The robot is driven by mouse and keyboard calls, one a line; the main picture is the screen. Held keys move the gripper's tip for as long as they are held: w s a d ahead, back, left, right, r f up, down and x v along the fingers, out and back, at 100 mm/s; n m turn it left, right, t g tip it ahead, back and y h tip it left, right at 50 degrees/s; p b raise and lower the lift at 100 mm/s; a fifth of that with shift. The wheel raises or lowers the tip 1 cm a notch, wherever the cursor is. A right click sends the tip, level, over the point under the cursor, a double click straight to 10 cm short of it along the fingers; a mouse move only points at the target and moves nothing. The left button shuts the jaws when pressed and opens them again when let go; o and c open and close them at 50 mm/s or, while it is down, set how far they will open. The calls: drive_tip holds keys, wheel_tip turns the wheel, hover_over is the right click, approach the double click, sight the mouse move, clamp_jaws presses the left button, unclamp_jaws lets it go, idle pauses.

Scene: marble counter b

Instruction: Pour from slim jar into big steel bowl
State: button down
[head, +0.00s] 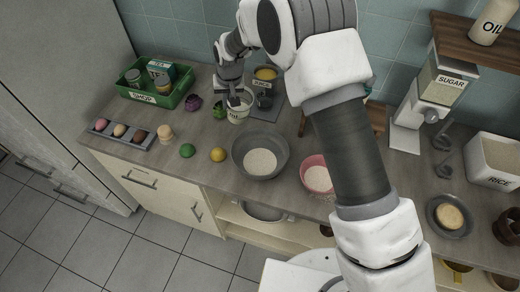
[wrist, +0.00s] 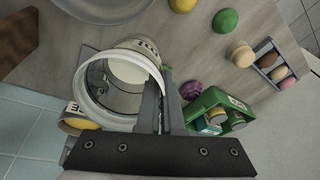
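The slim jar (wrist: 84,88) is clear, with a pale rim, a label and white contents low inside. In the head view the jar (head: 239,113) is upright at the back of the counter, left of the grey mat. My gripper (head: 236,98) comes down on it from above. In the wrist view my gripper's fingers (wrist: 162,95) are close together at the jar's rim, seemingly pinching its wall. The big steel bowl (head: 280,147) is on the counter, in front and to the right of the jar, with pale contents. Its edge shows in the wrist view (wrist: 100,14).
A lemon (head: 218,155), a lime (head: 187,150) and a green crate (head: 178,97) are left.

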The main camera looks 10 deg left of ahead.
sight(233, 111)
drive_tip(key=shift+s+d+r+t+y, duration=0.2)
drive_tip(key=shift+s+d+t+y, duration=0.1)
drive_tip(key=shift+t+y, duration=0.15)
drive_tip(key=shift+s+d+f+t+y+b, duration=0.25)
drive_tip(key=shift+d+t+y+b, duration=0.2)
drive_tip(key=shift+b, duration=0.35)
drive_tip(key=s+d+t+y+b, duration=0.1)
drive_tip(key=b, duration=0.2)
drive_tip(key=shift+s+t, duration=0.15)
drive_tip(key=shift+t, duration=0.15)
drive_tip(key=shift+s+d+f+t+y+b, duration=0.1)
drive_tip(key=shift+d+f+t+y+b, duration=0.25)
drive_tip(key=shift+b, duration=0.5)
drive_tip(key=shift+a+f+y+b, duration=0.15)
drive_tip(key=shift+y+b, duration=0.15)
drive_tip(key=shift+y, duration=0.05)
drive_tip(key=shift+s, duration=0.1)
drive_tip(key=shift+s+f+t+y+b, duration=0.1)
drive_tip(key=shift+f+t+y+b, duration=0.8)
drive_tip(key=shift+b, duration=1.2)
drive_tip(key=shift+s+d+f+t+y+b, duration=0.2)
drive_tip(key=shift+f+t+y+b, duration=0.25)
drive_tip(key=shift+b, duration=1)
